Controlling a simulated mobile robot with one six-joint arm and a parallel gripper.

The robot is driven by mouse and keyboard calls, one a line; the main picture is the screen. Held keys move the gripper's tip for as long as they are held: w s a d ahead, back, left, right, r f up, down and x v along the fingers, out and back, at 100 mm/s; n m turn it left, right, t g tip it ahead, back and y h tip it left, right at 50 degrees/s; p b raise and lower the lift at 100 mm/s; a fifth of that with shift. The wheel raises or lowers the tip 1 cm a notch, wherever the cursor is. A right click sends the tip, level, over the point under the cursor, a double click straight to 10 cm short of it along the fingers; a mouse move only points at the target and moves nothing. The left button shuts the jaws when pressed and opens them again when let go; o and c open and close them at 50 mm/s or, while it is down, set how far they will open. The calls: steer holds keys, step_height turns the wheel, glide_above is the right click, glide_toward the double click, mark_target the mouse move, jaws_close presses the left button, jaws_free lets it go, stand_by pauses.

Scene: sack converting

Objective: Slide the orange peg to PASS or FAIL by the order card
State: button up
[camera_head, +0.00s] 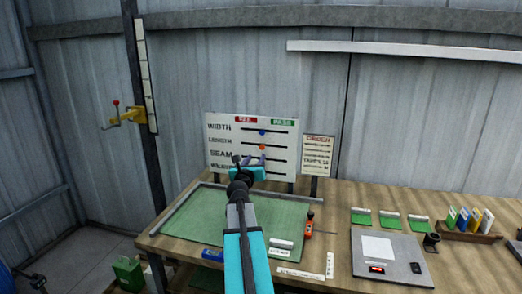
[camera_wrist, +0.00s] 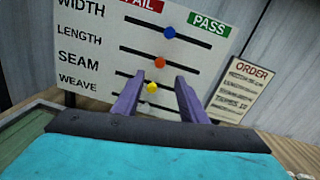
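The white board (camera_wrist: 85,57) has rows marked WIDTH, LENGTH, SEAM and WEAVE, a red FAIL label (camera_wrist: 143,4) at left and a green PASS label (camera_wrist: 209,23) at right. The orange peg (camera_wrist: 160,62) sits near the middle of the LENGTH slot; it also shows in the head view (camera_head: 262,147). My gripper (camera_wrist: 159,80) is open, its purple fingers pointing at the board below the orange peg. The yellow peg (camera_wrist: 152,87) appears between the fingertips; contact cannot be told. The order card (camera_wrist: 241,88) stands right of the board; its lines are too small to read.
A blue peg (camera_wrist: 169,32) is above the orange one, a white peg (camera_wrist: 148,106) below. The board stands behind a green mat (camera_head: 190,217) on a wooden bench.

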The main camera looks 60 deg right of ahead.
mark_target(262, 148)
steer(key=shift+p+x, duration=0.75)
steer(key=shift+x, duration=4.8)
jaws_close()
